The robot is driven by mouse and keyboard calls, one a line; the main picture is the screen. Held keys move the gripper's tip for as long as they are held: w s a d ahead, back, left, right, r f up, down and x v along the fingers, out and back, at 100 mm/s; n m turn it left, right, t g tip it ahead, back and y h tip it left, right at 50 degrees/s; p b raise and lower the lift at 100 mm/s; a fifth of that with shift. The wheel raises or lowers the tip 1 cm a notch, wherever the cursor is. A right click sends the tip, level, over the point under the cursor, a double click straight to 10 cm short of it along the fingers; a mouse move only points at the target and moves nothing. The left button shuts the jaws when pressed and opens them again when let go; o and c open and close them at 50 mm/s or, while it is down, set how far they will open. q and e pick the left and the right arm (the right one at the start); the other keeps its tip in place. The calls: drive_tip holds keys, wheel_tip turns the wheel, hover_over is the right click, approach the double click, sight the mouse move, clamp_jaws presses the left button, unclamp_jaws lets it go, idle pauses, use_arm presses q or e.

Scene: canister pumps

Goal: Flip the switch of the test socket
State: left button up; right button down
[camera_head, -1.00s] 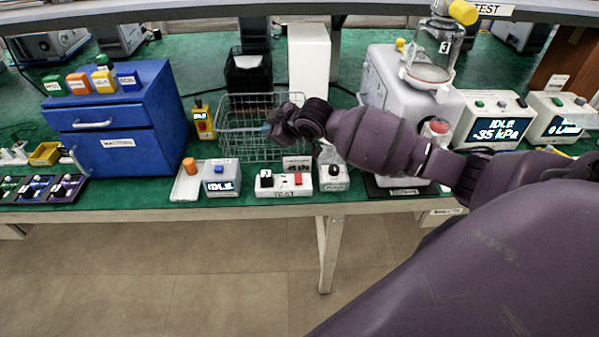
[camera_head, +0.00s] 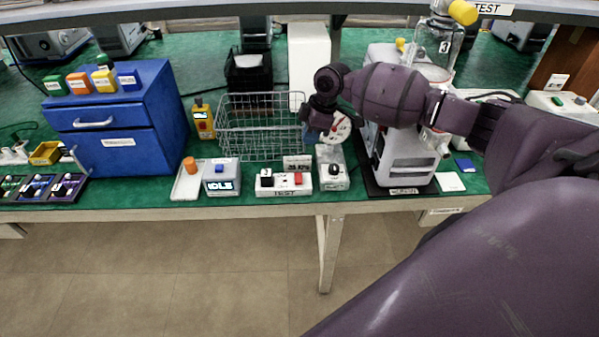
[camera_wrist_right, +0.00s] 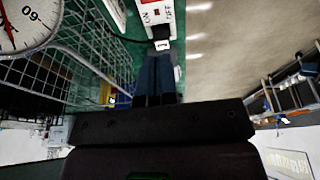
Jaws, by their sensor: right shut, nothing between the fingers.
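The test socket (camera_head: 284,184) is a white strip marked TEST near the table's front edge. It carries a red rocker switch (camera_head: 298,178) on its right part and a black block (camera_head: 267,178) on its left part. In the wrist view the red switch (camera_wrist_right: 156,13) shows at the top with ON and OFF lettering beside it. My right gripper (camera_head: 312,137) is shut and empty, above and behind the socket. In the wrist view its blue-grey fingers (camera_wrist_right: 157,62) are together and point toward the socket, apparently apart from the switch. My left gripper is out of view.
A wire basket (camera_head: 255,130) stands behind the socket. A round gauge (camera_head: 340,126) and a grey box with a black knob (camera_head: 334,172) are just to the right. A canister pump (camera_head: 405,160) stands farther right. An IDLE box (camera_head: 221,180) is to the left.

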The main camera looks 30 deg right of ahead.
approach(297, 180)
drive_tip(key=x, duration=0.6)
drive_tip(key=shift+w+a+r, duration=0.15)
drive_tip(key=shift+w, duration=0.05)
drive_tip(key=shift+f, duration=0.5)
drive_tip(key=shift+f, duration=0.1)
